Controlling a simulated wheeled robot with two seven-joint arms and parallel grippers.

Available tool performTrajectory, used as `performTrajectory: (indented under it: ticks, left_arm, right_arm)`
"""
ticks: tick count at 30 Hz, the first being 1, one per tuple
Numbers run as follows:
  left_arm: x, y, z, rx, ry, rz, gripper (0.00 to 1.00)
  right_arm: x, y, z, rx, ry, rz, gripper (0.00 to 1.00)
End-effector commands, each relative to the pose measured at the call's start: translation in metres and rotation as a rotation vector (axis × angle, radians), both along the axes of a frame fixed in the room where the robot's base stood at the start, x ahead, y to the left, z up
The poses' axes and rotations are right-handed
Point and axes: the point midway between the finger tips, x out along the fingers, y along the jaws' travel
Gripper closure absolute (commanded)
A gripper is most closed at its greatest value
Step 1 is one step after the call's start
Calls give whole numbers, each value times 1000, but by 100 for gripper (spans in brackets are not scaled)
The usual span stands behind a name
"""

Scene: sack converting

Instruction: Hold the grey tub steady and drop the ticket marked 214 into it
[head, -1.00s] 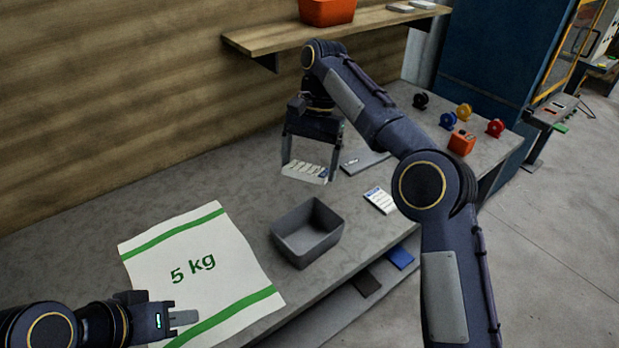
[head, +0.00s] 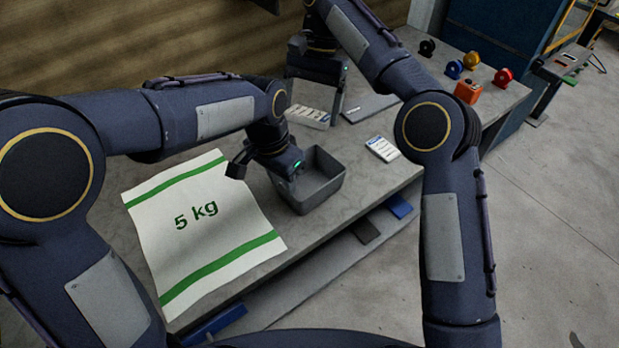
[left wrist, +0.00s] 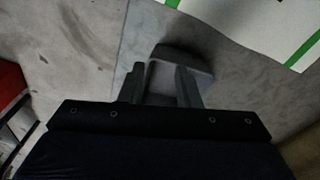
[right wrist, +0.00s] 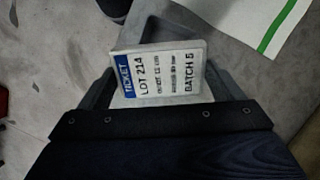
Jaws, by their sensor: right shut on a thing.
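The grey tub (head: 322,189) stands on the bench, right of the sack. My left gripper (head: 291,182) is over the tub's left side, its fingers pointing down. In the left wrist view the fingers (left wrist: 160,78) are apart, with part of the tub (left wrist: 182,54) between and beyond them; contact with its wall is unclear. My right gripper (head: 311,113) is shut on a white ticket (head: 308,116), behind the tub. In the right wrist view that ticket (right wrist: 160,76) reads LOT 214, BATCH 5, and the tub (right wrist: 160,28) shows beyond it.
A white sack marked 5 kg (head: 203,225) lies flat at the left. Another white ticket (head: 382,149) lies right of the tub, and a grey flat object (head: 368,106) lies behind it. A shelf runs below the bench.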

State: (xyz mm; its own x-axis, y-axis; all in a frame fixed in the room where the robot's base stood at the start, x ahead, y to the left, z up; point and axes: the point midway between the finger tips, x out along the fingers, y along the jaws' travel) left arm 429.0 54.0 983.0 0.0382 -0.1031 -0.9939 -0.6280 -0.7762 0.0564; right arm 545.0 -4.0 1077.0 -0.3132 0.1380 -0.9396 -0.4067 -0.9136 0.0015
Motion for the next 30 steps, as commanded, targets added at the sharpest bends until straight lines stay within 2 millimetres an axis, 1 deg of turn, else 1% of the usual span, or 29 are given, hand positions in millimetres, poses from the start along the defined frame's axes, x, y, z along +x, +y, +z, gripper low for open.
performTrajectory:
  ticks: [1,3,6,9,14,16,24,30]
  left_arm:
    - [5,-15,-8,44,-5,-47,70]
    - [11,-30,-14,89,-14,-93,70]
    - [16,-45,-22,138,-25,-143,70]
    - [19,-53,-26,165,-33,-169,70]
    - [20,-55,-37,178,-35,-181,70]
    - [21,-55,-47,178,-33,-181,70]
    - [24,-50,-98,179,-32,-179,70]
    - [27,-49,-129,177,-34,-178,70]
  right_arm:
    - [0,0,0,0,0,0,36]
    - [0,0,0,0,0,0,36]
    - [0,0,0,0,0,0,36]
    - [0,0,0,0,0,0,36]
    - [0,0,0,0,0,0,36]
    - [0,0,0,0,0,0,36]
    - [0,0,0,0,0,0,36]
    - [0,0,0,0,0,0,36]
